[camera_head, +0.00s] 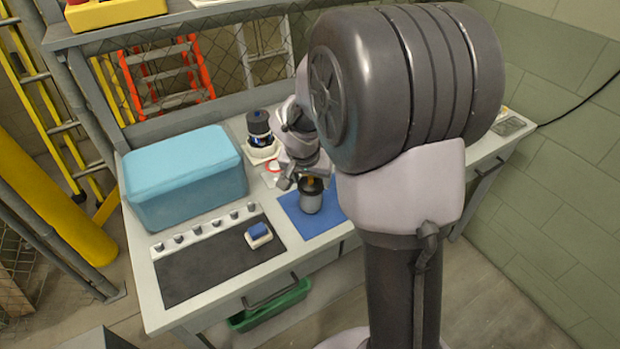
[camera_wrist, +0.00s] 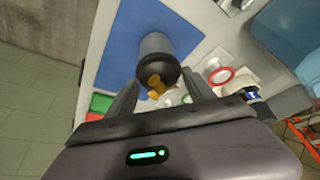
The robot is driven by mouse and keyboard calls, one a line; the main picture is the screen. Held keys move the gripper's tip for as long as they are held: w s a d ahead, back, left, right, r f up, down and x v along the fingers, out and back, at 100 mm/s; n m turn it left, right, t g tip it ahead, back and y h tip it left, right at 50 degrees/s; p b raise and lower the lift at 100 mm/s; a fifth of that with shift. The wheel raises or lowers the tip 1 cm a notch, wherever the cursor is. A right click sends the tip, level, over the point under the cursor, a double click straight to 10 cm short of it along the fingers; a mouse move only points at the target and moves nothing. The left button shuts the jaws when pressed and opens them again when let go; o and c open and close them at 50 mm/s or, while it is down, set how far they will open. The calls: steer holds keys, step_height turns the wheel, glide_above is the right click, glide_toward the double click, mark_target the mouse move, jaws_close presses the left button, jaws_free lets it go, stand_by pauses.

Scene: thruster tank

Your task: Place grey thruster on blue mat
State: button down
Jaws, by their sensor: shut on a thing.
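The grey thruster (camera_head: 311,200) is a small grey cylinder with a dark cap and a yellow-orange part on top. It is over the blue mat (camera_head: 287,203) and looks upright; I cannot tell whether its base touches the mat. My gripper (camera_head: 308,180) is above it, shut on its top part. In the wrist view the thruster (camera_wrist: 156,48) lies just beyond the fingers of my gripper (camera_wrist: 160,88), with the blue mat (camera_wrist: 118,62) behind it. My arm hides part of the mat in the head view.
A large teal box (camera_head: 185,178) stands left of the mat. A black mat (camera_head: 215,262) with a small blue-and-white block (camera_head: 259,235) lies front left. A dark cylindrical device (camera_head: 259,127) on a white base stands behind. A red-rimmed round item (camera_wrist: 221,75) lies near the mat.

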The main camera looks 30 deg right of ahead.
steer(key=shift+c, duration=1.8)
jaws_free()
steer(key=shift+f, duration=0.1)
steer(key=p+v, duration=0.4)
steer(key=v, duration=0.8)
steer(key=s+a+r+n+t+y, duration=0.1)
steer(key=s+a+r+n+y, duration=0.1)
steer(key=s+a, duration=0.5)
steer(key=s+a+r+n+t+y, duration=0.1)
steer(key=s+a+r+n+y, duration=0.1)
steer(key=s+a, duration=0.5)
steer(key=shift+s+a+r+y+b, duration=0.5)
steer(key=shift+s+r, duration=0.55)
steer(key=shift+s, duration=1.8)
